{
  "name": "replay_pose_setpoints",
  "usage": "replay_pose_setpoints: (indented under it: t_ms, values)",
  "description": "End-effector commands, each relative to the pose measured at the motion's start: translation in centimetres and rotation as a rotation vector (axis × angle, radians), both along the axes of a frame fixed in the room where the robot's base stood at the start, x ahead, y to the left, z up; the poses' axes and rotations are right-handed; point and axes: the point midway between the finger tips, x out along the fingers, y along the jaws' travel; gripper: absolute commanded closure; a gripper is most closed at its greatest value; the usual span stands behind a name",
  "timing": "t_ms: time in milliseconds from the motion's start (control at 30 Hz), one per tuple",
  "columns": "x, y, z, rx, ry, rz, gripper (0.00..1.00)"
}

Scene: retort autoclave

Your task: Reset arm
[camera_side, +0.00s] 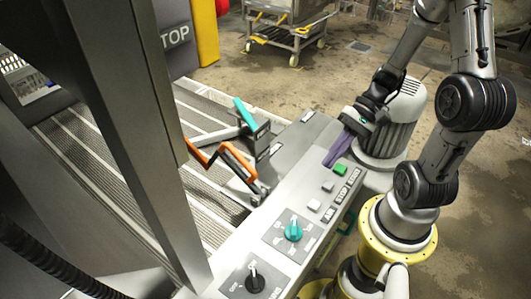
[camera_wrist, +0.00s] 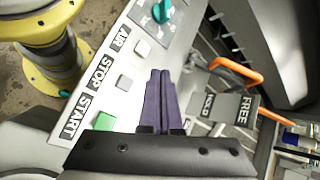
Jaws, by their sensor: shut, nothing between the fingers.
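My gripper (camera_side: 338,148) is above the far end of the light grey control panel (camera_side: 238,285), pointing down. In the wrist view its two purple fingers (camera_wrist: 160,92) lie side by side, shut and empty. The green START button (camera_side: 340,169) is close below the fingers in the side view; it also shows in the wrist view (camera_wrist: 104,121). The arm is bent over the panel from the right. I cannot tell whether the fingertips touch the panel.
Pale square buttons (camera_side: 314,205), a teal knob (camera_side: 294,230) and a black knob (camera_side: 254,280) sit on the panel. An orange lever (camera_side: 232,160) and a teal-handled lever (camera_side: 246,115) stand left of it. A grey post (camera_side: 140,130) rises at left. A cart (camera_side: 288,32) stands behind.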

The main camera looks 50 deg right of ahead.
Motion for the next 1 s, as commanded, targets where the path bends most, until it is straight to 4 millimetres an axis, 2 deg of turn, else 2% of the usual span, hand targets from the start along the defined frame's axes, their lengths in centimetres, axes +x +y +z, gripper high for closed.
replay_pose_setpoints:
  t_ms: [67, 167, 300, 500, 633, 733, 900, 1000]
  values:
    - [0.9, 1.3, 1.6, -0.067, -0.056, 0.103, 1.00]
    - [1.2, 3.2, 4.0, -0.180, -0.141, 0.277, 1.00]
    - [0.5, 5.7, 7.3, -0.361, -0.260, 0.511, 1.00]
    - [-1.8, 7.6, 11.7, -0.641, -0.457, 0.762, 1.00]
    - [-3.1, 7.5, 14.1, -0.809, -0.583, 0.836, 1.00]
    - [-3.8, 6.7, 15.5, -0.921, -0.650, 0.837, 1.00]
    - [-3.8, 4.7, 15.6, -1.016, -0.624, 0.782, 1.00]
    - [-3.7, 4.5, 15.7, -1.019, -0.615, 0.756, 1.00]
